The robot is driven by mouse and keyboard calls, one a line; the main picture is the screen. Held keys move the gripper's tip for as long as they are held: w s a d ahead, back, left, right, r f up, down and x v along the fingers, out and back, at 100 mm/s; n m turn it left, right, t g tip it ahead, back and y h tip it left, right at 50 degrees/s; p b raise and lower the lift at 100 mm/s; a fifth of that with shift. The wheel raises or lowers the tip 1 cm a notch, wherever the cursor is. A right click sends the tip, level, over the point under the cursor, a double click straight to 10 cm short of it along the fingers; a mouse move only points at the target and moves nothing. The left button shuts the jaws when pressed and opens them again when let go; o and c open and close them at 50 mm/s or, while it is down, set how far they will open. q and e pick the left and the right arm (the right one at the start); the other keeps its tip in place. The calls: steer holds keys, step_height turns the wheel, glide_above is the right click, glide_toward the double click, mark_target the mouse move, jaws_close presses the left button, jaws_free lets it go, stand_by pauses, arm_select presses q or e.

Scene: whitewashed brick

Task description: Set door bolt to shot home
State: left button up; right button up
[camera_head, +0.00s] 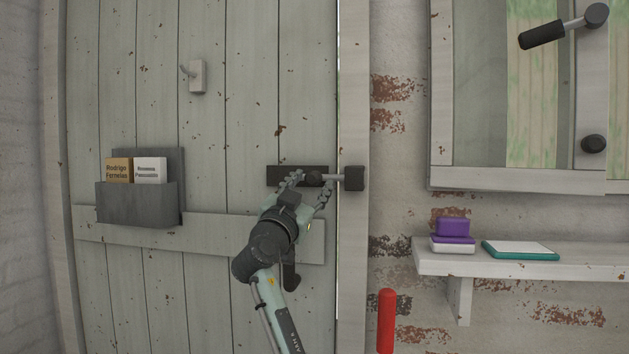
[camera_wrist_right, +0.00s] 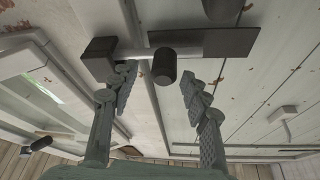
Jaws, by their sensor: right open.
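The door bolt has a dark backplate (camera_head: 283,172) on the grey plank door, a pale rod (camera_head: 336,177) and a dark knob (camera_head: 315,178). The dark keeper block (camera_head: 354,178) sits on the frame to the right. The rod spans the gap and its end meets the keeper; I cannot tell how deep it goes. My right gripper (camera_head: 308,188) is open at the bolt, fingers on either side of the knob. The right wrist view shows the knob (camera_wrist_right: 164,66) between the open fingertips (camera_wrist_right: 158,80), with no clear contact. My left gripper is out of view.
A grey letter holder (camera_head: 138,204) with two cards and a small hook (camera_head: 198,76) are on the door. To the right, a white shelf (camera_head: 520,262) carries a purple box and a teal-edged tablet. A window with a dark handle (camera_head: 541,35) is above. A red post (camera_head: 386,320) stands below.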

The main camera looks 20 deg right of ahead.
steer(key=v, duration=0.9)
steer(key=shift+s, duration=0.1)
